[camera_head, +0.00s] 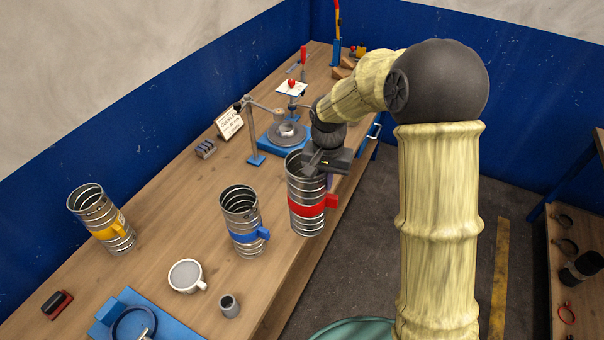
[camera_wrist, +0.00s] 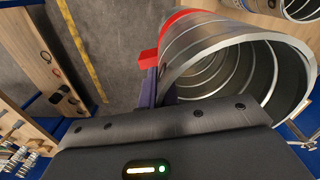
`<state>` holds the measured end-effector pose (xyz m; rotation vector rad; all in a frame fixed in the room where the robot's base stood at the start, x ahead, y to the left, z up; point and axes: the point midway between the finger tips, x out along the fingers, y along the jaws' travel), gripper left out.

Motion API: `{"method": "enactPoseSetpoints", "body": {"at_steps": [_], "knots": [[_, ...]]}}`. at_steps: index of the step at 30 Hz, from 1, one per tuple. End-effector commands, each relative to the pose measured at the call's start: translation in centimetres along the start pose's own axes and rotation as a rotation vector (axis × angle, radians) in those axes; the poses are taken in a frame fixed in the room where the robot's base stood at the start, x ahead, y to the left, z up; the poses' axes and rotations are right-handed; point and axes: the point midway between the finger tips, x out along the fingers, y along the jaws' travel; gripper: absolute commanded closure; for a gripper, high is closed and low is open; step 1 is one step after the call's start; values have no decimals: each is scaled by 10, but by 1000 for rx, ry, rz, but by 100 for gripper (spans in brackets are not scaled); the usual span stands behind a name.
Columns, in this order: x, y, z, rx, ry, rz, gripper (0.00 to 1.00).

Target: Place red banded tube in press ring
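The red banded tube (camera_head: 306,212) is a ribbed metal cylinder with a red band and a red tab on its right. It stands upright, seemingly above the bench by its front edge. My gripper (camera_head: 328,164) is at its upper rim. In the wrist view the open mouth of the tube (camera_wrist: 205,55) lies close ahead, with one purple finger (camera_wrist: 152,88) along its outer wall; the other finger is hidden. Two ring-like fixtures show: a grey ring on a blue base (camera_head: 287,133) farther back, and a dark ring on a blue plate (camera_head: 133,323) in front. I cannot tell which is the press ring.
A blue-banded tube (camera_head: 242,222) and a yellow-banded tube (camera_head: 102,219) stand on the wooden bench (camera_head: 160,252). A white mug (camera_head: 185,276) and small grey cup (camera_head: 229,306) stand nearer. A metal post (camera_head: 252,135) and sign (camera_head: 229,122) flank the back fixture.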

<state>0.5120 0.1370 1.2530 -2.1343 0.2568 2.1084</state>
Motion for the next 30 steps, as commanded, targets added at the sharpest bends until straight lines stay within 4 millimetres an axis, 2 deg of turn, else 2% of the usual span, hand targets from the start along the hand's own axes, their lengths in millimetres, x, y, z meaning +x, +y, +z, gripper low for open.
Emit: {"method": "enactPoseSetpoints", "body": {"at_steps": [5,9,11,15,18,21,24,30], "knots": [[68,37,-18,-38,-8,7,100],[134,70,-24,-87,-10,3,100],[164,83,-24,-109,-11,-1,100],[236,106,-17,-159,-13,-13,100],[278,116,-12,-182,-12,-20,100],[309,122,-8,-198,-11,-24,100],[328,126,-6,-208,-12,-27,100],[338,128,-4,-214,-10,-28,100]]}}
